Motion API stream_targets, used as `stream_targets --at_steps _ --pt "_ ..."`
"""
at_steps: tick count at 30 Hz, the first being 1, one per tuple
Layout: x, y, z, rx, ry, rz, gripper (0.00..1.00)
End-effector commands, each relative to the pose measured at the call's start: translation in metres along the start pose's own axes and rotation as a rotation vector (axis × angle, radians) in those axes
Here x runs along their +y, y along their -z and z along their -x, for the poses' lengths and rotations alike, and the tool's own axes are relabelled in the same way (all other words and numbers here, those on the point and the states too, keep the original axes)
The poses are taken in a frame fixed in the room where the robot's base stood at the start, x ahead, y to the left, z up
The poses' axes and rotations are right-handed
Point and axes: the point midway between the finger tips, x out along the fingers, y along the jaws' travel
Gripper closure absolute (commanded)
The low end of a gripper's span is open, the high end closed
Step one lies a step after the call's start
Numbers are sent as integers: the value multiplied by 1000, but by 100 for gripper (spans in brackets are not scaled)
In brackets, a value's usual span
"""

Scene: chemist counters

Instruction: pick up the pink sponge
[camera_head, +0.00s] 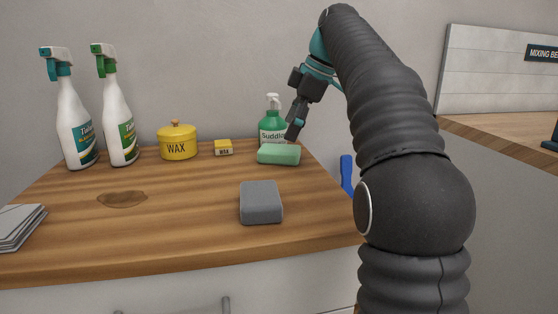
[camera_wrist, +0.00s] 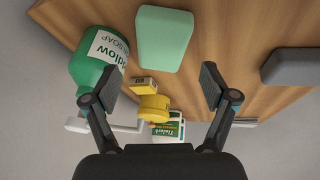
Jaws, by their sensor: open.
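I see no pink sponge in either view. A green sponge-like block (camera_head: 279,155) lies at the back right of the wooden counter, in front of the green soap bottle (camera_head: 272,124). A grey block (camera_head: 260,202) lies nearer the front. My gripper (camera_head: 294,130) hangs open and empty just above the green block, by the soap bottle. In the wrist view my open gripper (camera_wrist: 158,85) has the green block (camera_wrist: 162,38) ahead of its fingers. The soap bottle (camera_wrist: 90,72) is by the left finger, and the grey block (camera_wrist: 290,66) is at the right edge.
Two spray bottles (camera_head: 121,135), a yellow wax pot (camera_head: 177,143) and a small yellow wax box (camera_head: 223,148) stand along the back. A grey stack (camera_head: 18,226) lies at the left. A dark stain (camera_head: 121,199) marks the wood. The front middle is clear.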

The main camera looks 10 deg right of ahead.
Motion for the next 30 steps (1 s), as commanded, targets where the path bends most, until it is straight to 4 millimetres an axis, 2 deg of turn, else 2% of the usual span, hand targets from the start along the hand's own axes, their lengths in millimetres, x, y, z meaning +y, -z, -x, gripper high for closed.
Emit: stream_targets --at_steps 6,15,25,26,29,30 --pt "-1 1 -14 0 1 3 15" --pt "-3 2 -54 0 2 4 15" --pt "-2 2 -60 0 1 4 15" --pt "-2 2 -60 0 1 4 18" --pt "-2 2 -60 0 1 4 43" --pt "-2 2 -60 0 1 4 47"
